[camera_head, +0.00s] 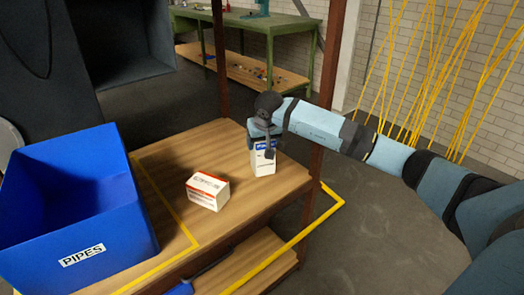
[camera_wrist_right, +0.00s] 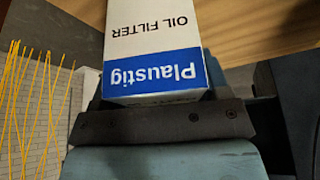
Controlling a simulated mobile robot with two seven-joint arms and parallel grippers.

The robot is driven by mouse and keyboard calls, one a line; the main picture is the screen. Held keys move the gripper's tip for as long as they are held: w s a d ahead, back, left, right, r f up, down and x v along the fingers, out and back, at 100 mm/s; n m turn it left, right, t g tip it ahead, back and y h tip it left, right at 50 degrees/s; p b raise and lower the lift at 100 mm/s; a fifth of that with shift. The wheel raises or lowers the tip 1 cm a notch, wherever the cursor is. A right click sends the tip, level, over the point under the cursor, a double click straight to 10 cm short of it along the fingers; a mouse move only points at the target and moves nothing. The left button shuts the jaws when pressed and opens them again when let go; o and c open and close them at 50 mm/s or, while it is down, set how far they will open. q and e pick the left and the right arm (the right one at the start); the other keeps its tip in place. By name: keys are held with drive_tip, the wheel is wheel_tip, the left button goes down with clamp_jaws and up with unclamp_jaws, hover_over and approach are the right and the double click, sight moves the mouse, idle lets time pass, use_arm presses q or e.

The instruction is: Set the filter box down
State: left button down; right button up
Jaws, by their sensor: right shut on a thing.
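The filter box is a white and blue carton (camera_head: 263,162) with "Plaustig" and "OIL FILTER" lettering, which reads upside down in the right wrist view (camera_wrist_right: 155,45). It is upright at the right part of the wooden table (camera_head: 225,147). My right gripper (camera_head: 264,146) is above it and shut on its upper end. The box's lower end appears at or just over the tabletop; I cannot tell whether it touches. My left gripper is not in view.
A white and red carton (camera_head: 208,190) lies left of the filter box. A blue bin marked "PIPES" (camera_head: 80,215) stands at the left. Yellow tape (camera_head: 165,205) marks the table. A brown post (camera_head: 328,95) rises behind the table's right end. Bare wood surrounds the box.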

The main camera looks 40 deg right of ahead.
sight(261, 166)
wheel_tip(261, 166, down, 3)
drive_tip(key=shift+r, duration=0.1)
drive_tip(key=shift+f, duration=0.2)
drive_tip(key=shift+f+b, duration=0.15)
drive_tip(key=shift+b, duration=0.15)
drive_tip(key=o, duration=1.2)
